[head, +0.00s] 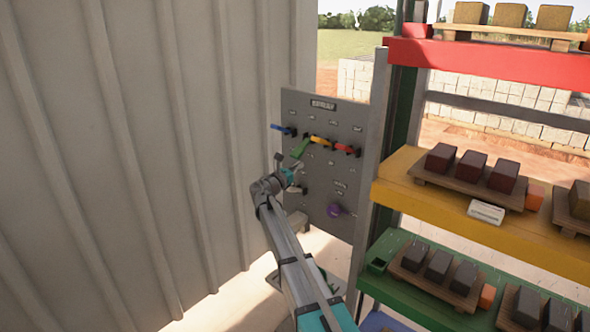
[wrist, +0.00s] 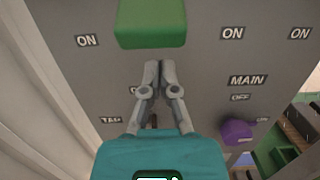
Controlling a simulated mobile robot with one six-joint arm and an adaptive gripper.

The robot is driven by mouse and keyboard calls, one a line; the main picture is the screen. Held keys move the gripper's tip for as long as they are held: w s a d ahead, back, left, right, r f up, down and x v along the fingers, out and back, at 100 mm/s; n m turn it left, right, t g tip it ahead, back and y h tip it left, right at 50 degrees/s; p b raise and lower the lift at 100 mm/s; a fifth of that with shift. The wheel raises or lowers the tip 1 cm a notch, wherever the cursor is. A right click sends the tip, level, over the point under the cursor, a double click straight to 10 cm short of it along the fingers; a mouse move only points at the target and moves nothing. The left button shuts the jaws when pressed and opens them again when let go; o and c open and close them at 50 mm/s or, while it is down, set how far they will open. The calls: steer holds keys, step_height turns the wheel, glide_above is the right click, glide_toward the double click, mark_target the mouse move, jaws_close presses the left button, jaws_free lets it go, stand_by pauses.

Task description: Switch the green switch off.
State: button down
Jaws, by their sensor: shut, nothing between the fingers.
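The green switch (head: 300,148) is on the grey panel, between the blue and yellow switches. Its lever lies at a different slant from its neighbours, its lower end toward the left. In the wrist view its green handle (wrist: 151,24) fills the top middle. My gripper (head: 297,172) is just below the green switch in the head view. In the wrist view my gripper (wrist: 160,68) has its fingertips together, empty, just below the handle's lower edge. I cannot tell whether they touch it. The label behind my fingers is mostly hidden.
The grey panel (head: 318,180) also bears a blue switch (head: 284,130), a yellow switch (head: 322,141), a red switch (head: 347,149) and a purple knob (head: 334,210). A ribbed wall (head: 150,150) stands left. A rack with a yellow shelf (head: 400,185) of blocks stands right.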

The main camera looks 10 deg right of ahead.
mark_target(301, 148)
steer(key=shift+s+a+r+p, duration=0.25)
steer(key=shift+r+p, duration=0.25)
steer(key=shift+r, duration=0.15)
steer(key=shift+s+a+r+p, duration=0.2)
steer(key=shift+r+p, duration=0.25)
steer(key=shift+r, duration=0.15)
steer(key=shift+d+r+g+p, duration=0.2)
steer(key=shift+g+p, duration=0.1)
steer(key=shift+p, duration=0.25)
